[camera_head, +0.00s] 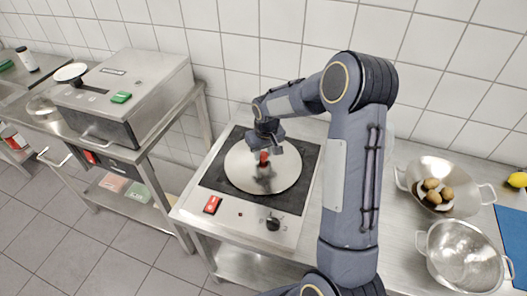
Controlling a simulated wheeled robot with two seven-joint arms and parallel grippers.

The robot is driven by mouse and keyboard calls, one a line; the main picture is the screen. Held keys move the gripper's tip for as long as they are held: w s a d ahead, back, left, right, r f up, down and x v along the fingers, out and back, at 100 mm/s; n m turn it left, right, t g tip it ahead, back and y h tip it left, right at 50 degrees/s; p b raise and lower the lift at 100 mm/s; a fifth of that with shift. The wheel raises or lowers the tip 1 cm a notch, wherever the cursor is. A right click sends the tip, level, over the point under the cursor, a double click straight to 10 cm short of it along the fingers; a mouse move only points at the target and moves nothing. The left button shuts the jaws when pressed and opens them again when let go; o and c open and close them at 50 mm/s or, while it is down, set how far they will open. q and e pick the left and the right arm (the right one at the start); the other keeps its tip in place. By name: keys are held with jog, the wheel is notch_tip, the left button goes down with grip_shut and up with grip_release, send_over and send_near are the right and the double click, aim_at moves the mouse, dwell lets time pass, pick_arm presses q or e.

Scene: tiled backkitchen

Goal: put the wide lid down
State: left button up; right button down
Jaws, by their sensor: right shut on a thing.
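The wide lid (241,167) is a round, shiny silver disc with a red knob (264,157) at its middle. It is over the black cooking plate of the hob (213,178), level or nearly so. I cannot tell whether it touches the surface below or hangs just above it. My right gripper (265,150) points down over the lid's centre and is shut on the knob; its fingers partly hide the knob. My left gripper is not in view.
A steel appliance (125,95) stands on a separate table at left.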

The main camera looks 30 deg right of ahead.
aim_at(266, 166)
jog(key=shift+f, duration=0.2)
jog(key=c, duration=1.1)
grip_release()
jog(key=shift+r, duration=0.1)
notch_tip(266, 166, up, 12)
jog(key=s+b, duration=0.1)
jog(key=s, duration=0.1)
jog(key=s+a+r+y, duration=0.1)
jog(key=s+a+r, duration=0.1)
jog(key=s+r, duration=0.35)
jog(key=s+a+t+y, duration=0.1)
jog(key=s+a, duration=0.2)
jog(key=s, duration=0.4)
jog(key=s+a+f+t+y, duration=0.1)
jog(key=s+a, duration=0.2)
jog(key=s, duration=0.4)
jog(key=s+a+f+t+y, duration=0.1)
jog(key=s+a, duration=0.2)
jog(key=s, duration=0.4)
jog(key=shift+s+a+f+m+t, duration=0.1)
jog(key=shift+s+a+m+t, duration=0.1)
jog(key=shift+a+m+t, duration=0.15)
